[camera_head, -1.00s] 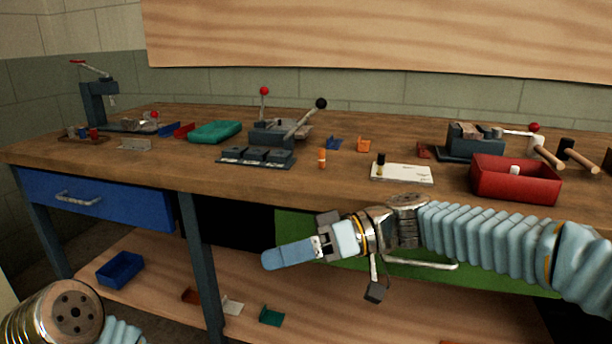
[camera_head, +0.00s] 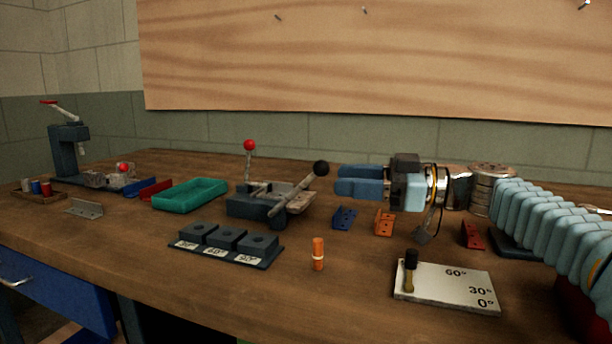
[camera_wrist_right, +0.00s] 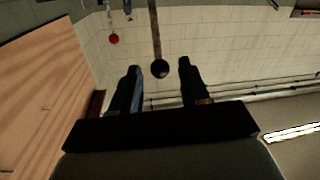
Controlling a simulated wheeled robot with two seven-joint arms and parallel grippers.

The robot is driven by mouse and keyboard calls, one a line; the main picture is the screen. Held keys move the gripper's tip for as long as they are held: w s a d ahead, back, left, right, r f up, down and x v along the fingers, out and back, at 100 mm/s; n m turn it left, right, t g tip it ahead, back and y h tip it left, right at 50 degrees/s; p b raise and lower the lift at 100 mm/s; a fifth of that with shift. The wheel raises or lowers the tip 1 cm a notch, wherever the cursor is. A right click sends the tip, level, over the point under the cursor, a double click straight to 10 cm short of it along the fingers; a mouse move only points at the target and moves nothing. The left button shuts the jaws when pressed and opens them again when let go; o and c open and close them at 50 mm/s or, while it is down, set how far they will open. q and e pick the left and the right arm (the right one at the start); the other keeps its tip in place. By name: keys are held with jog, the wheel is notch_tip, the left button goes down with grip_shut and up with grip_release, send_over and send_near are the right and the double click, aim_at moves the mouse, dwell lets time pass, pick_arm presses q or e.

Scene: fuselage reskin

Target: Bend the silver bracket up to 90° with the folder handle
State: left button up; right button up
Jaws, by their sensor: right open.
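The folder (camera_head: 256,207) stands mid-table, with a red-knobbed lever (camera_head: 249,147) and a slanted handle (camera_head: 296,193) ending in a black ball (camera_head: 321,168). A greyish plate lies on its right side; I cannot tell whether it is a bracket. A silver angled bracket (camera_head: 84,208) lies at the table's left. My right gripper (camera_head: 338,180) is open and empty, just right of the black ball, pointing left. In the right wrist view the black ball (camera_wrist_right: 159,68) shows between the two fingertips (camera_wrist_right: 160,75), apart from both. My left gripper is not in view.
Blue (camera_head: 344,217), orange (camera_head: 383,222) and red (camera_head: 472,234) brackets lie under and near my right arm. A white angle board (camera_head: 447,288), an orange marker (camera_head: 318,254), a block rack (camera_head: 227,245) and a teal tray (camera_head: 190,194) stand around the folder. The table's front centre is clear.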

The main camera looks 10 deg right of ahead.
aim_at(309, 178)
jog(key=x, duration=0.3)
jog(key=p+x, duration=0.1)
jog(key=x, duration=0.3)
jog(key=shift+w+a+f, duration=0.15)
jog(key=shift+w+f, duration=0.1)
jog(key=shift+w, duration=0.1)
grip_shut()
jog(key=shift+r+p, duration=0.1)
jog(key=shift+p, duration=0.2)
